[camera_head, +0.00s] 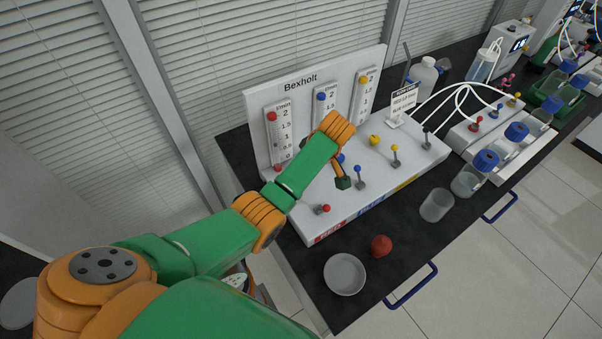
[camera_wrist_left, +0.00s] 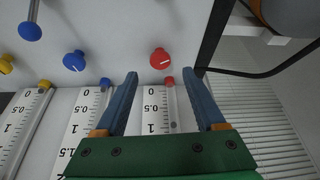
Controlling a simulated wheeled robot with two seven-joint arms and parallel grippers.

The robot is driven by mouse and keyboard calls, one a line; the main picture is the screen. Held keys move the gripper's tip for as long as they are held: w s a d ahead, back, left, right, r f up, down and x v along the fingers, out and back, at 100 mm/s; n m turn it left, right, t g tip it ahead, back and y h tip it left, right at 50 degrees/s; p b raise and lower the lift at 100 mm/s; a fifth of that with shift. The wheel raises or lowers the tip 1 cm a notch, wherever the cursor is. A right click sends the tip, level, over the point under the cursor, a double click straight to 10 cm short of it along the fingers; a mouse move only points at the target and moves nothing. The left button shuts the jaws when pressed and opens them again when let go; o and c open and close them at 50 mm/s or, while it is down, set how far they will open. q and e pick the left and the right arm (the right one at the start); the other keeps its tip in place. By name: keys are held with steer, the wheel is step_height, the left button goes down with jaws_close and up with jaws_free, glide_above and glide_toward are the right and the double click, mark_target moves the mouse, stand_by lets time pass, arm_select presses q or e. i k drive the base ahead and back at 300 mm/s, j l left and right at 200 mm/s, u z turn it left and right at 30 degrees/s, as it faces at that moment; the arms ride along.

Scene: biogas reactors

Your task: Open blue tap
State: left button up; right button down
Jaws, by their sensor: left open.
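The blue tap (camera_head: 358,171) is a small lever with a blue ball tip on a grey base, on the white Bexholt panel's sloping front. Its blue ball and grey stem also show at the top left in the left wrist view (camera_wrist_left: 30,31). A round blue knob (camera_wrist_left: 73,61) sits beside it, partly hidden by my arm in the head view. My left gripper (camera_wrist_left: 165,76) is open with nothing between its fingers. In the head view its dark green body (camera_head: 343,183) hangs just left of the blue tap, apart from it; its fingers are hard to see there.
A red tap (camera_head: 325,208) and yellow tap (camera_head: 395,151) flank the blue one. A red knob (camera_wrist_left: 160,58) lies just beyond my fingertips in the wrist picture.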

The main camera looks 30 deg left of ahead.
mark_target(359, 175)
steer(key=k+l, duration=0.3)
steer(key=k, duration=0.15)
steer(key=k+l, duration=0.3)
steer(key=k, duration=0.15)
